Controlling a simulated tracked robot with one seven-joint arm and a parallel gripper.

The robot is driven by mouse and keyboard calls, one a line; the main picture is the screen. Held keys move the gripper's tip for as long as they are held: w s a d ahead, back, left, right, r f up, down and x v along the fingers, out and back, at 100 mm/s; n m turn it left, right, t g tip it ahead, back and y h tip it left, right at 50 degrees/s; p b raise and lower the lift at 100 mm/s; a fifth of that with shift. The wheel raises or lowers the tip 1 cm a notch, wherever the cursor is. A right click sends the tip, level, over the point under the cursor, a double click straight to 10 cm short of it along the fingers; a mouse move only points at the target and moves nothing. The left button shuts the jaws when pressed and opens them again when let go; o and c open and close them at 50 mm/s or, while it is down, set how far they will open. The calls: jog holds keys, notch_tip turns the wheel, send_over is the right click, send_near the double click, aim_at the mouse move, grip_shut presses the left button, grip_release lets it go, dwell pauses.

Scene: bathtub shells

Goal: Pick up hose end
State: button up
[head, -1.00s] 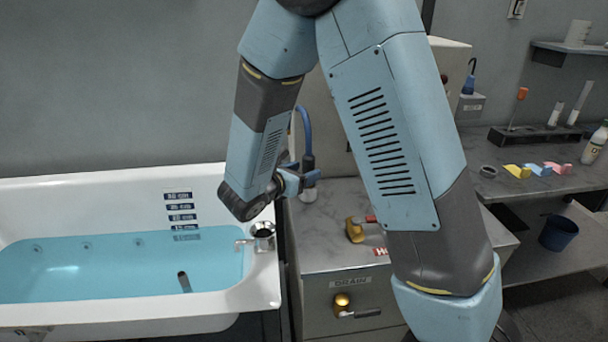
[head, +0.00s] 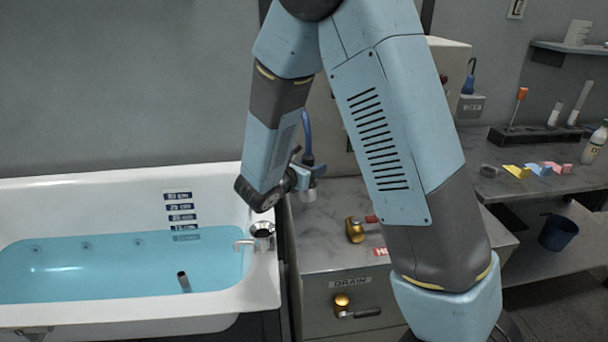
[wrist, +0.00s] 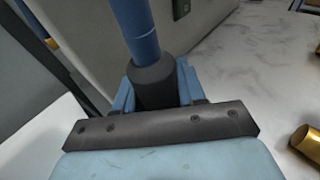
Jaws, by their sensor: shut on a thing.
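The hose end is the grey and dark fitting on a blue hose, upright at the left back of the grey counter. In the head view its metal tip (head: 308,195) shows just below my gripper (head: 304,177). The blue hose (head: 307,137) rises from it behind my arm. In the wrist view the dark collar of the hose end (wrist: 153,84) stands between the blue fingers of my gripper (wrist: 155,92), which are shut on it. The lower part is hidden there by the gripper body. I cannot tell whether the tip touches the counter.
A white bathtub (head: 262,282) with blue water is at left, with a funnel-like metal cup (head: 262,232) on its rim. A brass valve (head: 354,230) with a red handle stands on the counter (head: 335,262). A drain valve (head: 343,302) is on the cabinet front.

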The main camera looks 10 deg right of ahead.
jog(key=c, duration=0.5)
jog(key=shift+o, duration=0.2)
